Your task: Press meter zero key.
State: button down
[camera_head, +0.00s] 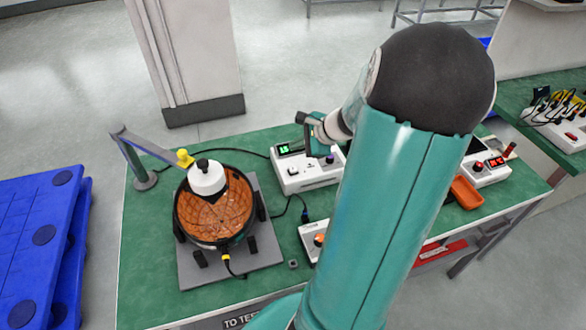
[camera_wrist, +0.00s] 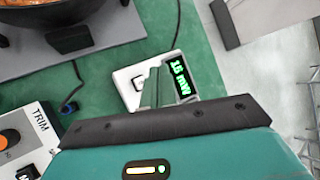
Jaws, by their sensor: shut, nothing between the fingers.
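The meter (camera_head: 309,181) is a white box with a lit green display on the green bench, right of the round orange-lined vessel. In the wrist view the meter (camera_wrist: 125,77) shows green digits on its display (camera_wrist: 180,77). A small dark-edged key (camera_wrist: 137,82) shows on its top face; its label cannot be read. My gripper (camera_head: 318,150) is over the meter in the head view. In the wrist view my gripper (camera_wrist: 152,84) is shut and empty, its fingers covering part of the meter between key and display. I cannot tell whether the fingertips touch it.
The vessel (camera_head: 216,220) with a white cap stands on a grey plate at left, beside a post with a swing arm (camera_head: 150,146). A box marked TRIM (camera_wrist: 35,120) with an orange knob sits near the meter. An orange tray (camera_head: 466,193) lies to the right. Cables cross the bench.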

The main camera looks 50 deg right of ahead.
aim_at(297, 170)
jog(key=shift+f, duration=3.3)
jog(key=shift+f, duration=0.1)
jog(key=shift+f, duration=0.3)
jog(key=shift+f, duration=0.45)
jog(key=shift+r, duration=0.9)
jog(key=shift+r, duration=0.1)
jog(key=shift+r, duration=2.4)
